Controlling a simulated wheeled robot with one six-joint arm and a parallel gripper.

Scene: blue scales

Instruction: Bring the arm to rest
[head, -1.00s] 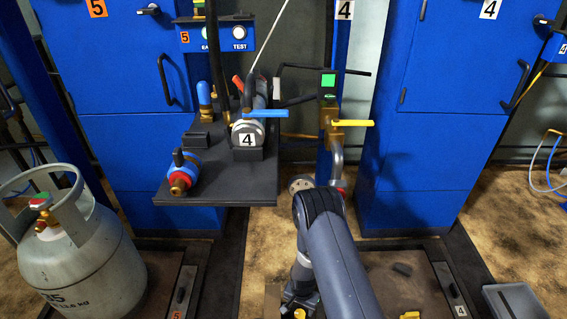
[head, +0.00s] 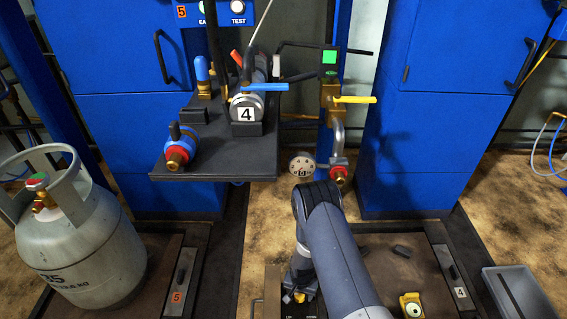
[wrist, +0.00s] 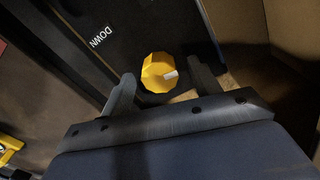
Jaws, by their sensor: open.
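My arm (head: 338,250) reaches forward from the bottom of the head view, its elbow in front of the pipework and its far end pointing down. In the wrist view my gripper (wrist: 160,82) is open, one finger on each side of a yellow faceted knob (wrist: 158,72). The knob has a white mark and sits on a dark panel (wrist: 90,35) lettered "DOWN". I cannot tell whether the fingers touch it. In the head view the knob (head: 299,297) shows low beside my arm, and the fingers are mostly hidden.
A grey gas cylinder (head: 75,240) stands at left. A dark shelf (head: 215,165) with valves and a part marked 4 juts out ahead. A yellow-handled valve (head: 352,99) and a gauge (head: 301,164) are near my elbow. A grey tray (head: 515,290) lies at right.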

